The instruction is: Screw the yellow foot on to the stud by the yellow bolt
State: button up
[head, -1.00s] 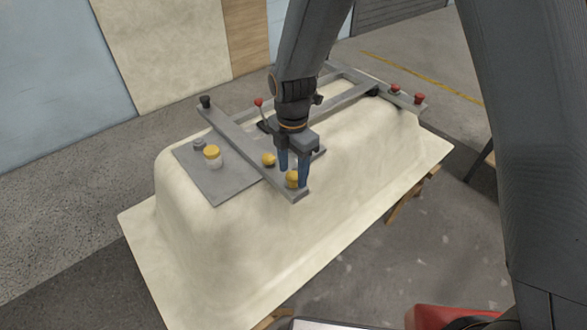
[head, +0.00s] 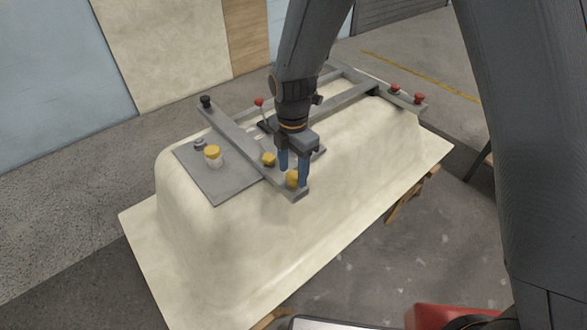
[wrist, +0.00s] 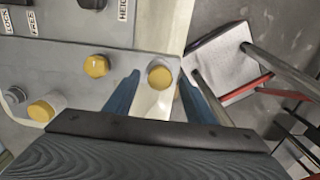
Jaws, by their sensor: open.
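A yellow-topped foot (head: 292,179) sits at the near end of the grey crossbar on the upturned tub shell. It also shows in the wrist view (wrist: 160,77), with a pale side below its top. The yellow bolt (head: 268,159) is beside it on the bar and looks faceted in the wrist view (wrist: 95,66). My gripper (head: 293,173) is open, pointing down, with one blue finger on each side of the foot. In the wrist view my gripper's fingers (wrist: 159,82) show gaps to the foot. The stud is hidden, so I cannot tell how the foot is seated.
A second yellow-topped piece with a white body (head: 213,158) and a small grey piece (head: 199,144) stand on the grey plate (head: 225,186). A red-knobbed lever (head: 259,103) rises behind the bar. A black foot (head: 205,101) and red feet (head: 420,98) are at other frame ends.

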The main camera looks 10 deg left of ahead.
jog(key=c, duration=1.2)
jog(key=m+p, duration=0.1)
jog(key=m, duration=0.2)
jog(key=shift+r, duration=0.1)
jog(key=m+p, duration=0.1)
jog(key=m, duration=0.3)
jog(key=shift+m+p, duration=0.35)
jog(key=shift+m, duration=0.05)
jog(key=m+p, duration=0.1)
jog(key=m, duration=0.4)
jog(key=shift+m+p, duration=0.3)
jog(key=o, duration=1.3)
jog(key=shift+c, duration=0.2)
